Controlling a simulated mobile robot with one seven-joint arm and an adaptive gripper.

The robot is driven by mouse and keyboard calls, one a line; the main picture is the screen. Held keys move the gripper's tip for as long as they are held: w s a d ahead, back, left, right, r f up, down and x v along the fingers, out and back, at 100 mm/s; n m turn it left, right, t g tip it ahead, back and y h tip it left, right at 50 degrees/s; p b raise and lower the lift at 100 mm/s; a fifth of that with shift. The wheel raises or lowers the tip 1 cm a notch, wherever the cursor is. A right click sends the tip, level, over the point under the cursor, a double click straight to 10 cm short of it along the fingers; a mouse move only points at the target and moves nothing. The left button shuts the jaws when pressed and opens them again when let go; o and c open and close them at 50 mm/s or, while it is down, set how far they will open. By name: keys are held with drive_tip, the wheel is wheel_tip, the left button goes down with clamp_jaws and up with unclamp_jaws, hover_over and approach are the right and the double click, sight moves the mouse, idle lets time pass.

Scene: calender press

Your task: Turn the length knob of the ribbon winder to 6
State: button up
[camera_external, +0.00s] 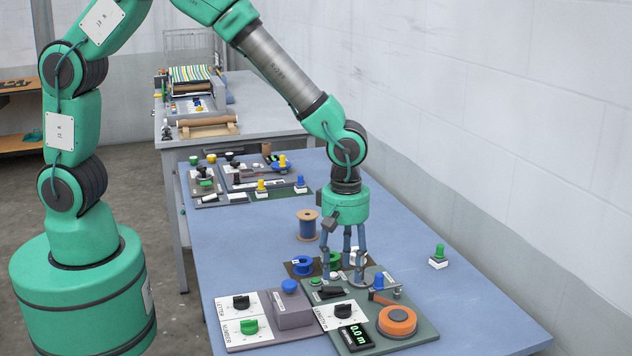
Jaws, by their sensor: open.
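The ribbon winder is a grey-green panel (418,330) at the front of the table. It carries an orange spool (397,321) and a display (355,338) that reads 0.0 m. A black knob (343,311) sits on a white dial plate at its left side; I take this as the length knob. The dial marks are too small to read. My gripper (343,279) points down, open, with its fingers spread over the back part of the winder, behind the knob. It appears apart from the knob. I cannot tell whether the fingertips touch anything.
Left of the winder stands a device with a black knob (241,302), a green knob (249,326) and a blue-topped block (290,304). Blue and green spools (302,265) sit behind.

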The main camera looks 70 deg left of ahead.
sight(343, 309)
wheel_tip(343, 309, down, 10)
drive_tip(key=shift+b, duration=0.6)
drive_tip(key=c, duration=1.1)
